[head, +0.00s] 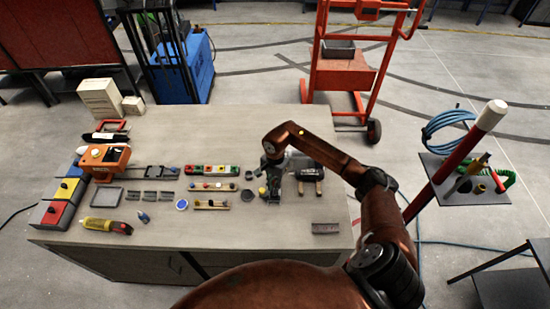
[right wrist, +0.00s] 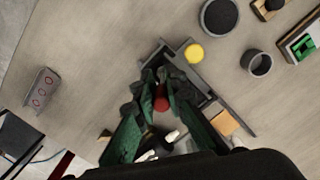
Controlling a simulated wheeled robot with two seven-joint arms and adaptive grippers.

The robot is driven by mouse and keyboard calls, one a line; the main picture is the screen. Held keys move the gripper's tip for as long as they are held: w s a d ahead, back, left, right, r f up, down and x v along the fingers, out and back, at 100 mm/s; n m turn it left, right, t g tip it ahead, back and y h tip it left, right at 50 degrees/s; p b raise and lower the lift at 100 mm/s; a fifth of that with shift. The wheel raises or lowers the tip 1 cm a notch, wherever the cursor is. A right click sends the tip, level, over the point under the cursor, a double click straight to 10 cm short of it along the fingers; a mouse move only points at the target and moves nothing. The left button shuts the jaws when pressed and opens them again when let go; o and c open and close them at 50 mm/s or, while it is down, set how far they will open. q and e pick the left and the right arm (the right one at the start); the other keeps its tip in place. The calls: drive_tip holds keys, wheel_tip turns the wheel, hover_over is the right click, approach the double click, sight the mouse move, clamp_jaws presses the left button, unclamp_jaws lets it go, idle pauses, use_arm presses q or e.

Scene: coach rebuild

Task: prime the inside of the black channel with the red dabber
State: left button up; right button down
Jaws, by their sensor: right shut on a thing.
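My right gripper (head: 271,180) points down over the right part of the workbench. In the right wrist view its fingers (right wrist: 160,92) are shut on the red dabber (right wrist: 161,103), of which only a small red part shows between them. A dark channel-like piece (right wrist: 222,103) lies under and beside the fingertips and runs down to the right. A yellow round knob (right wrist: 194,53) sits at its upper end. I cannot tell whether the dabber touches the channel; the fingers hide that spot. My left gripper is not in view.
The workbench (head: 240,130) has free room at its back. A grey marked piece (head: 325,228) lies front right. A dark round cup (right wrist: 257,63) is close by. A red post (head: 455,155) stands right.

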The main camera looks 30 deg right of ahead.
drive_tip(key=shift+s+a, duration=0.15)
drive_tip(key=shift+s+r, duration=0.1)
drive_tip(key=shift+s, duration=0.05)
wheel_tip(320, 180, up, 8)
drive_tip(key=p, duration=0.2)
idle(1.1)
idle(0.9)
drive_tip(key=f+b, duration=0.1)
drive_tip(key=w+f+b, duration=0.1)
drive_tip(key=f+b, duration=0.1)
drive_tip(key=w+d+f+b, duration=0.1)
drive_tip(key=b, duration=0.1)
drive_tip(key=shift+w+f, duration=0.15)
drive_tip(key=shift+f, duration=0.15)
